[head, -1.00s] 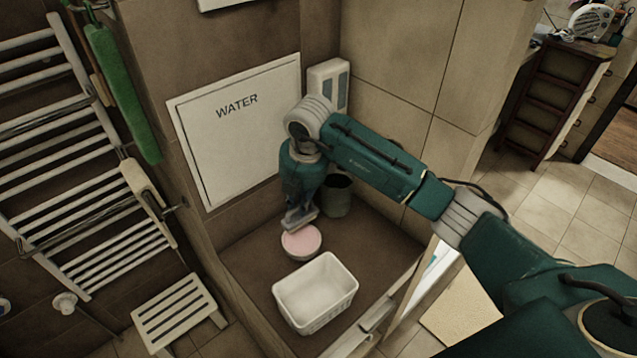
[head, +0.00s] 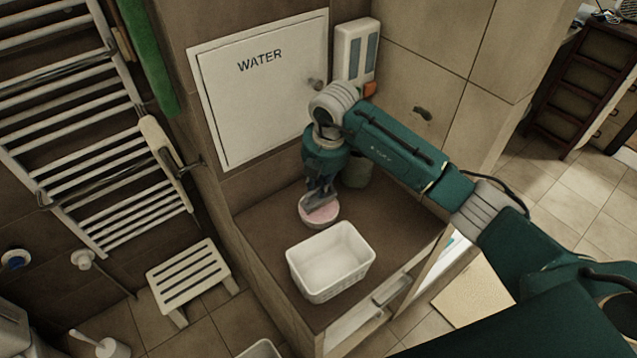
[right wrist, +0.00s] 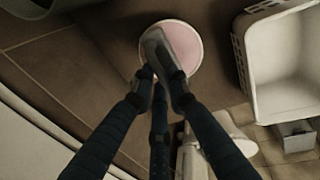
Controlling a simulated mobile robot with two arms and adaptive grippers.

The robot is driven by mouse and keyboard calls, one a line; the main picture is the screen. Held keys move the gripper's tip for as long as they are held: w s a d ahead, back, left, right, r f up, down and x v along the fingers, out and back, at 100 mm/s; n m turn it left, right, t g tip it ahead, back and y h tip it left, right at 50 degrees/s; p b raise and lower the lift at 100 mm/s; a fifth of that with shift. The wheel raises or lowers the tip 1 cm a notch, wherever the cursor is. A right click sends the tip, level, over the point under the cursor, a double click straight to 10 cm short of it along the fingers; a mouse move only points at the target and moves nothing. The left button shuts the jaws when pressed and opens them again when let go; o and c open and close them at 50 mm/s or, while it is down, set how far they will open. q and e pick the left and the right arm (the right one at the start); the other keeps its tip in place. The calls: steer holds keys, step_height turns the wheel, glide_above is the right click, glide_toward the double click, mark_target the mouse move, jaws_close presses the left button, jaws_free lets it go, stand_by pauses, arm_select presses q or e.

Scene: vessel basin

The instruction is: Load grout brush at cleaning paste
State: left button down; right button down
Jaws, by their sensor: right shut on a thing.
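The cleaning paste is a pink round surface in a shallow tub (head: 320,213) on the brown ledge; it also shows in the right wrist view (right wrist: 185,45). My right gripper (head: 322,192) points down over the tub. In the right wrist view its fingers (right wrist: 160,80) are closed together on a grey, elongated thing, which looks like the grout brush (right wrist: 154,48). The brush overlaps the left part of the pink paste; whether it touches the paste I cannot tell. Its bristles are hidden. My left gripper is not in view.
A white basket (head: 330,262) stands just in front of the tub, and a dark pot (head: 357,171) stands behind my right gripper. A wall panel marked WATER (head: 262,90) is behind. A white slatted stool (head: 190,280) stands at lower left.

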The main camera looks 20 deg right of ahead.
steer(key=shift+s+f+b, duration=0.1)
steer(key=shift+f+b, duration=0.35)
steer(key=shift+f, duration=0.1)
stand_by(1.8)
steer(key=shift+r+p, duration=2.35)
steer(key=shift+r, duration=1.25)
